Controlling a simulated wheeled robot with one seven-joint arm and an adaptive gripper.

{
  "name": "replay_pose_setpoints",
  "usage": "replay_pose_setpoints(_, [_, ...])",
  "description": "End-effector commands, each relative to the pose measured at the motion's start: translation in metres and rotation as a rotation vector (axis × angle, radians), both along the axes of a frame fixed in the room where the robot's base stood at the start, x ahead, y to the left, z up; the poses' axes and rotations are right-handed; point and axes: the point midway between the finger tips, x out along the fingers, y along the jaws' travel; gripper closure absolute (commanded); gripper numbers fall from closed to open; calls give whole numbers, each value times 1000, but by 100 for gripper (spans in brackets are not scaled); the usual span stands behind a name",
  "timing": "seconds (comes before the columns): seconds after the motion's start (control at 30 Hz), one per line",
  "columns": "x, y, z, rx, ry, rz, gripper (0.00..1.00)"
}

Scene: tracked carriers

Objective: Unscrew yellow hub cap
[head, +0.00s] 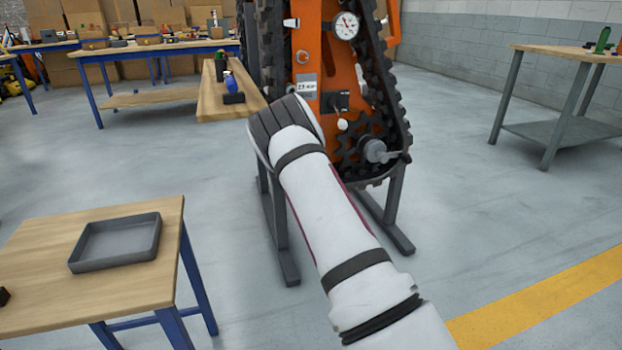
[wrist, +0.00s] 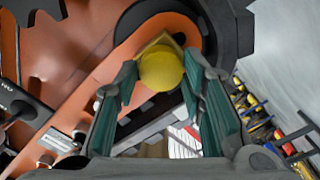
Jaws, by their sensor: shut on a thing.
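The yellow hub cap (wrist: 162,68) shows in the wrist view as a round yellow knob with a paler angular part behind it. It is at the orange side of the tracked carrier (wrist: 75,88), near a dark round wheel part. My gripper (wrist: 163,76) has its green-padded fingers on either side of the cap, shut on it. Whether the cap is still seated on its hub cannot be told. In the head view the orange carrier (head: 312,75) stands upright on grey legs. My arm hides the gripper and the cap there.
A grey hub with a handle (head: 377,151) sits on the carrier's lower sprocket. A grey tray (head: 118,241) lies on a wooden table (head: 60,300) at front left. Workbenches stand at back left and a grey-legged table (head: 560,55) at right. Open floor lies between.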

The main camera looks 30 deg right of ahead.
Motion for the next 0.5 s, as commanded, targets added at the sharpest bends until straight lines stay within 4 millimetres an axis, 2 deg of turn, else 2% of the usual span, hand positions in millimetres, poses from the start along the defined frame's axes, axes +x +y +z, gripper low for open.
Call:
replay_pose_setpoints(0.17, [0,0,-2,-2,4,0,87])
replay_pose_setpoints(0.27, [0,1,-2,-74,26,2,87])
replay_pose_setpoints(0.5, [0,2,-3,-478,143,4,87])
